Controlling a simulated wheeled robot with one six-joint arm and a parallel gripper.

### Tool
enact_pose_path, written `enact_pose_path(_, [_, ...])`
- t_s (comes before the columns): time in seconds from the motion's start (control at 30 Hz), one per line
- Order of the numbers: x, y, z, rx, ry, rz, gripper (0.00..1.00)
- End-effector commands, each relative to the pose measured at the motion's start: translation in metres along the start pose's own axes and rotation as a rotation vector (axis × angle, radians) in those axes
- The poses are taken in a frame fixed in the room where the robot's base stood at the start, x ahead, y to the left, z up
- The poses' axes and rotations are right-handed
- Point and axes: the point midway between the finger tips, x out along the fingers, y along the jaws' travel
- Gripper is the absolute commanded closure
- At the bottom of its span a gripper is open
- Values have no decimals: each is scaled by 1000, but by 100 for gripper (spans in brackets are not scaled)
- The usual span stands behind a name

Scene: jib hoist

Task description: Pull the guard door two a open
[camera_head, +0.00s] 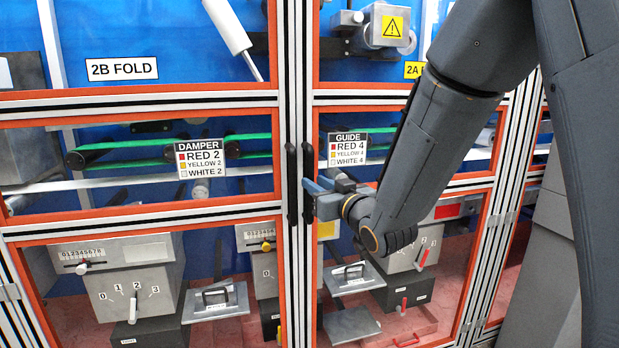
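The guard door two a (365,100) is the right-hand glazed door, with aluminium bars and orange edging. A partly covered yellow label beginning "2A" (413,70) shows behind its upper pane. The door looks shut against the left door. Its black upright handle (308,165) is at its left edge. My gripper (314,187), with blue fingertips, comes in from the right and is at the lower half of this handle. The fingertips overlap the handle in the picture. I cannot tell whether they touch it or are closed on it.
The left door (150,105), labelled "2B FOLD", has its own black handle (291,185) close beside. Behind the panes are green belts, signs and grey boxes with levers. My arm covers much of the right door. A grey cabinet (535,270) stands at the lower right.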

Motion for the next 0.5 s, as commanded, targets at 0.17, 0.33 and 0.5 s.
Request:
enact_pose_path(0.17, [25, 0, -1, 0, 0, -1, 76])
enact_pose_path(0.33, [36, 0, 0, 0, -1, 1, 76])
enact_pose_path(0.5, [39, 0, 0, 0, -1, 1, 76])
